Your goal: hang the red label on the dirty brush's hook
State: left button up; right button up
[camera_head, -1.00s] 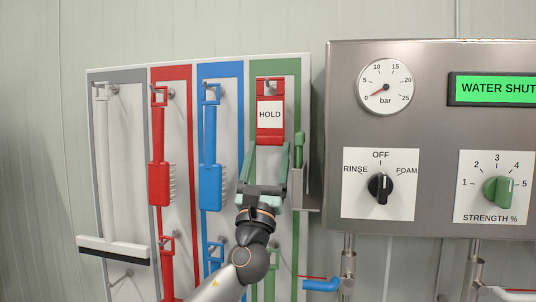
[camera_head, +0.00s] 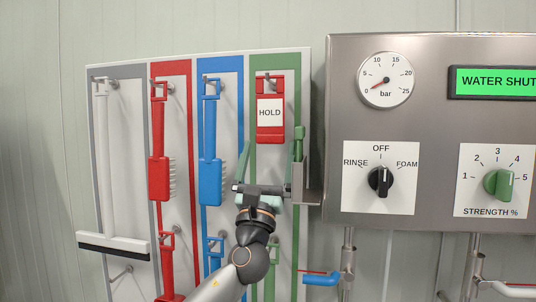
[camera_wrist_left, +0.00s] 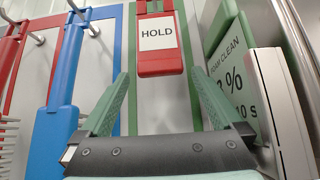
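The red label (camera_head: 270,137) reads HOLD and is upright at the top of the green-bordered column. Its open upper frame is around a metal hook (camera_head: 268,84), and it appears to hang there. It also shows in the wrist view (camera_wrist_left: 159,67). My left gripper (camera_head: 268,160) is open just below the label. In the wrist view its green fingers (camera_wrist_left: 160,78) are spread wide, empty and apart from the label. No brush shows on the label's hook. Which brush is dirty I cannot tell. My right gripper is out of view.
Red (camera_head: 159,180) and blue (camera_head: 210,180) brushes and a white squeegee (camera_head: 113,246) hang to the left. A card holder (camera_head: 303,185) stands close beside my gripper on the right. A steel control panel (camera_head: 430,130) is farther right. Lower hooks hold more tools.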

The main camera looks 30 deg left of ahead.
pick_arm(q)
jog(key=v, duration=1.2)
jog(key=shift+f+b, duration=0.2)
jog(key=shift+b, duration=0.2)
jog(key=shift+s+d+f, duration=0.1)
dwell(0.6)
